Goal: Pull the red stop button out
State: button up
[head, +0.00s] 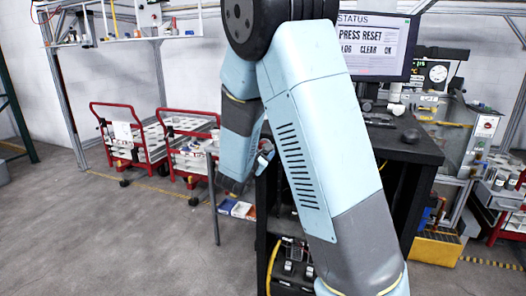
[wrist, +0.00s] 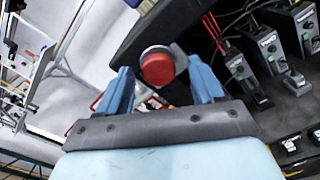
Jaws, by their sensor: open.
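The red stop button (wrist: 158,68) is a round red cap on a pale collar at the edge of a black surface in the wrist view. My gripper (wrist: 163,85) is open, with one blue finger on each side of the button. I see a gap between the cap and each finger, and cannot tell the depth between them. In the head view my arm hides the button. My gripper (head: 250,170) shows there only in part beside the black cart (head: 415,155).
A monitor (head: 372,45) reading "PRESS RESET" stands on the cart. Several grey boxes with cables (wrist: 265,45) are right of the button. Red trolleys (head: 125,140) stand at the back left. The floor at left is clear.

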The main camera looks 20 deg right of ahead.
jog(key=shift+s+a, duration=0.1)
jog(key=v, duration=1.3)
jog(key=shift+s, duration=0.2)
jog(key=shift+a, duration=0.1)
